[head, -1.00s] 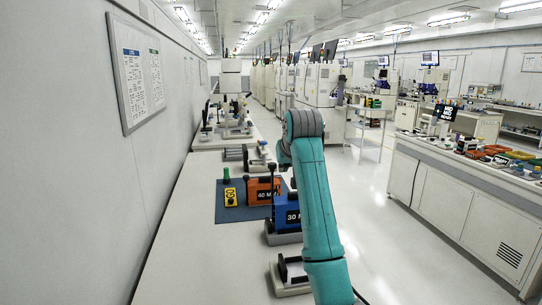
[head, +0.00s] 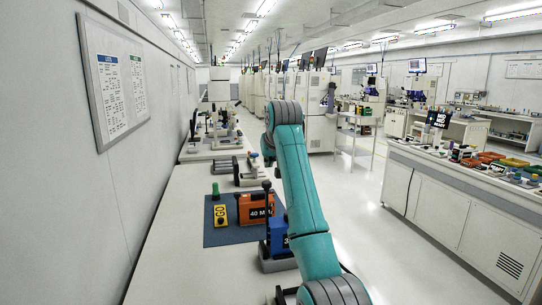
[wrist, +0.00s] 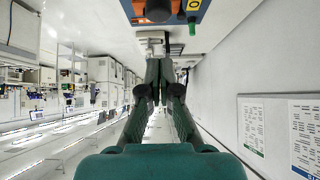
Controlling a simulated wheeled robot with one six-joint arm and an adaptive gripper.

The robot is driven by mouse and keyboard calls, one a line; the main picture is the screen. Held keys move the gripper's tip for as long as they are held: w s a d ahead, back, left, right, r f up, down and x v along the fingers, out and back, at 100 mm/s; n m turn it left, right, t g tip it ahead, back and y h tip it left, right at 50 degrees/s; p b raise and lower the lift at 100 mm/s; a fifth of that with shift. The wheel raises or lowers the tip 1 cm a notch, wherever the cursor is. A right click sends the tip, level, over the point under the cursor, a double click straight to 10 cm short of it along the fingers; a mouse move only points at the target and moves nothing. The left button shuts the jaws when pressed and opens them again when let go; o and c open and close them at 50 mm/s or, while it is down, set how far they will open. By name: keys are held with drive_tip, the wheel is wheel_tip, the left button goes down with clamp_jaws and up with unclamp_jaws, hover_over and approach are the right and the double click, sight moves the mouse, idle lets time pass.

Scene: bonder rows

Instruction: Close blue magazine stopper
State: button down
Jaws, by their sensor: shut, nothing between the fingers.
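The blue magazine (head: 279,236) stands on the long white bench in the head view, beside the blue-grey mat. My teal arm hides its right part, and its stopper cannot be made out.
An orange magazine (head: 254,209) marked 40 and a yellow GO block with a green top (head: 220,214) are on the mat (head: 222,238). Bench fixtures (head: 250,172) stand farther back. The white wall is at left. The aisle floor (head: 365,220) right of the bench is clear.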

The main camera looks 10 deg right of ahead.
sight(266, 181)
drive_tip(key=shift+w+f, duration=0.3)
drive_tip(key=shift+f, duration=0.7)
drive_tip(key=shift+w+f, duration=0.35)
drive_tip(key=shift+f, duration=0.6)
drive_tip(key=shift+w+f, duration=0.3)
drive_tip(key=shift+f, duration=0.7)
